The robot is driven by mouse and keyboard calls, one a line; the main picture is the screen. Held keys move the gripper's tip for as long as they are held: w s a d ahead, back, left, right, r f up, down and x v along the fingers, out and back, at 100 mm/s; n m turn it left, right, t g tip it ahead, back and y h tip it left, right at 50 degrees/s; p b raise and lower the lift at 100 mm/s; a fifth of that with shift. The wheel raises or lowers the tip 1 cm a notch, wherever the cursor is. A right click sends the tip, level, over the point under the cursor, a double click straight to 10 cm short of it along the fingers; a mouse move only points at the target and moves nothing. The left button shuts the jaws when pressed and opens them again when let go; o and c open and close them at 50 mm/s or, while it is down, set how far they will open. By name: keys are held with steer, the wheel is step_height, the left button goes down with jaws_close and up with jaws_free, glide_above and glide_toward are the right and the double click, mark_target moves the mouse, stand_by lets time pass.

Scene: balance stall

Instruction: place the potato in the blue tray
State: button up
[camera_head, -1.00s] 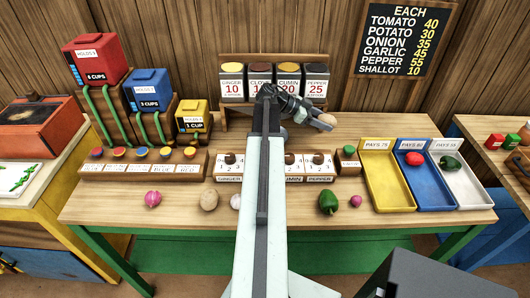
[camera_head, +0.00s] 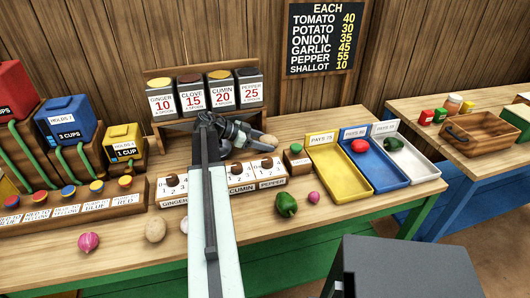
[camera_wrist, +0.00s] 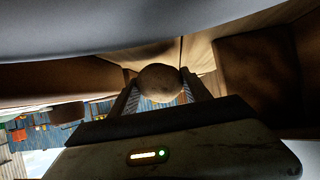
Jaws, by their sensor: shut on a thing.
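My gripper (camera_head: 260,137) is shut on a brown potato (camera_head: 269,141) and holds it above the table, in front of the spice boxes. In the wrist view the potato (camera_wrist: 159,83) sits between the two fingers. The blue tray (camera_head: 375,181) stands to the right of my gripper, between a yellow and a white tray. A red tomato (camera_head: 360,147) lies in the far part of the blue tray. A second brown potato-like vegetable (camera_head: 155,230) lies on the table at the left.
The yellow tray (camera_head: 341,194) lies between my gripper and the blue tray. The white tray (camera_head: 422,171) holds a dark green pepper (camera_head: 393,144). A green pepper (camera_head: 286,204) and a pink shallot (camera_head: 313,198) lie at the front. Wooden racks with knobs (camera_head: 225,178) stand below the arm.

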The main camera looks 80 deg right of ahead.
step_height(320, 180, down, 2)
steer(key=shift+f+b, duration=0.1)
steer(key=shift+b, duration=0.35)
steer(key=shift+r, duration=0.25)
steer(key=shift+f, duration=0.2)
steer(key=o, duration=1.5)
steer(key=shift+r, duration=0.1)
